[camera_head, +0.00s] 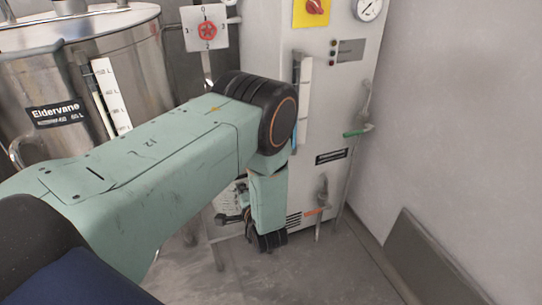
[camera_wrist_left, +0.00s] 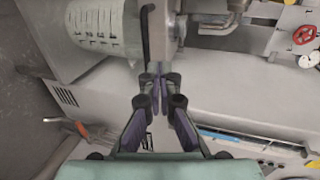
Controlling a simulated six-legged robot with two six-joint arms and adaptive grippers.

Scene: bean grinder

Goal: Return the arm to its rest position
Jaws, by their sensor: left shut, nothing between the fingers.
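My left arm (camera_head: 150,150) reaches in from the left in the head view and bends down at a black elbow joint, in front of the machines. Its lower part hangs near the foot of the white cabinet (camera_head: 330,120). In the left wrist view, my left gripper (camera_wrist_left: 157,82) has its fingertips together and holds nothing. In the head view the fingers are small and partly hidden, so I cannot make them out clearly. My right arm and gripper do not show.
A steel tank (camera_head: 135,80) labelled Eldervane stands at the left. The cabinet has a red knob (camera_head: 316,6), a gauge (camera_head: 367,8) and a green-handled valve (camera_head: 357,132). Grey floor (camera_head: 330,270) is open at the front, beside the bare right wall (camera_head: 460,110).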

